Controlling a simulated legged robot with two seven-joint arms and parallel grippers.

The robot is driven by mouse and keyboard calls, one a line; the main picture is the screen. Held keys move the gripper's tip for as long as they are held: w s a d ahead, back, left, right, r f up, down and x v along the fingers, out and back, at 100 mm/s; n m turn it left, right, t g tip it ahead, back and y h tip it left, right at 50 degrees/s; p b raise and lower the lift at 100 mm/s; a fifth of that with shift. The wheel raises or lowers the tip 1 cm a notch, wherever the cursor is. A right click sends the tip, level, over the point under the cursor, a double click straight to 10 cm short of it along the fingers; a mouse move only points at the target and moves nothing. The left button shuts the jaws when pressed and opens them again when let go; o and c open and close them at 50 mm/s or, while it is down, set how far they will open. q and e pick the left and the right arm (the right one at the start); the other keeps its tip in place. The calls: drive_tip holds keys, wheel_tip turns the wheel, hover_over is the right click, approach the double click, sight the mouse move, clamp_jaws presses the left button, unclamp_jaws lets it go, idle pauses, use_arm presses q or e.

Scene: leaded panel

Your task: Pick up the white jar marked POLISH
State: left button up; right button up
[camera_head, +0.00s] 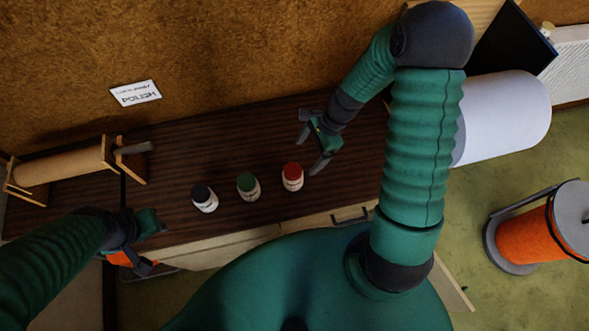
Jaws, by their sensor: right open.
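Three small white jars stand upright in a row on the dark wooden bench top: one with a dark lid (204,199), one with a green lid (248,187) and one with a red lid (292,177). Their labels are too small to read, so I cannot tell which one is marked POLISH. My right gripper (309,155) is open and empty, just right of and beyond the red-lidded jar, with its fingers apart from it. My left gripper (157,249) is at the bench's front edge, left of the dark-lidded jar; its jaw opening is unclear.
A white card (135,93) with upside-down lettering is on the brown wall. A brown roll on a wooden stand (62,166) is at the left. Bench behind the jars is clear.

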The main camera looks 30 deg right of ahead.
sight(293, 170)
drive_tip(key=f, duration=0.1)
drive_tip(key=a+f, duration=0.2)
drive_tip(key=f, duration=0.1)
drive_tip(key=shift+s+a, duration=0.25)
drive_tip(key=shift+s, duration=0.05)
drive_tip(key=a+f, duration=0.1)
drive_tip(key=w+a+f, duration=0.1)
drive_tip(key=f, duration=0.1)
drive_tip(key=p+x, duration=0.1)
drive_tip(key=x, duration=0.2)
drive_tip(key=shift+a+f, duration=0.15)
drive_tip(key=shift+f, duration=0.4)
drive_tip(key=shift+a, duration=0.15)
drive_tip(key=c, duration=1.8)
use_arm(q)
drive_tip(key=shift+s+a+r, duration=0.25)
drive_tip(key=shift+a+r, duration=0.1)
drive_tip(key=shift+r, duration=0.15)
use_arm(e)
drive_tip(key=shift+c, duration=0.2)
drive_tip(key=shift+r, duration=0.15)
